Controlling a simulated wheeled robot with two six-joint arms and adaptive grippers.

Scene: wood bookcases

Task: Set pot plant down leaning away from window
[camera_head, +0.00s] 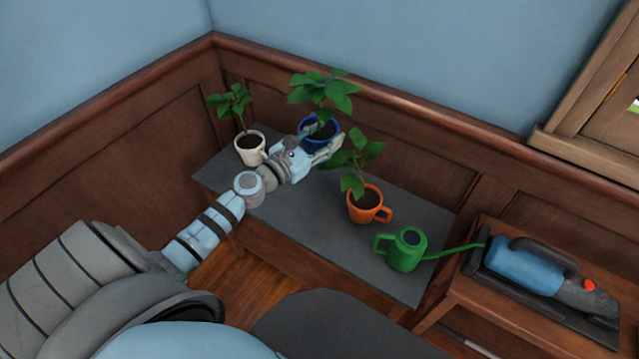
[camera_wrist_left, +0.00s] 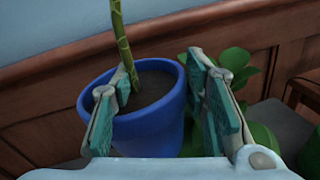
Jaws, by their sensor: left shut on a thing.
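The blue pot plant (camera_head: 312,135) has leafy green foliage (camera_head: 325,90) above its pot, near the back of the grey-topped table (camera_head: 290,223). My left gripper (camera_head: 318,146) is shut on the blue pot. In the left wrist view the fingers (camera_wrist_left: 160,105) straddle the blue pot (camera_wrist_left: 150,128), and its stem (camera_wrist_left: 122,35) rises slightly tilted to the left from dark soil. I cannot tell whether the pot's base touches the table. The window (camera_head: 607,120) is at the right edge of the head view. My right gripper is out of view.
A white mug plant (camera_head: 249,151) stands left of the blue pot, an orange mug plant (camera_head: 368,207) right of it. A green watering can (camera_head: 405,252) stands at the table's right end. A blue handheld vacuum (camera_head: 530,265) lies on a wooden side table. The front middle is clear.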

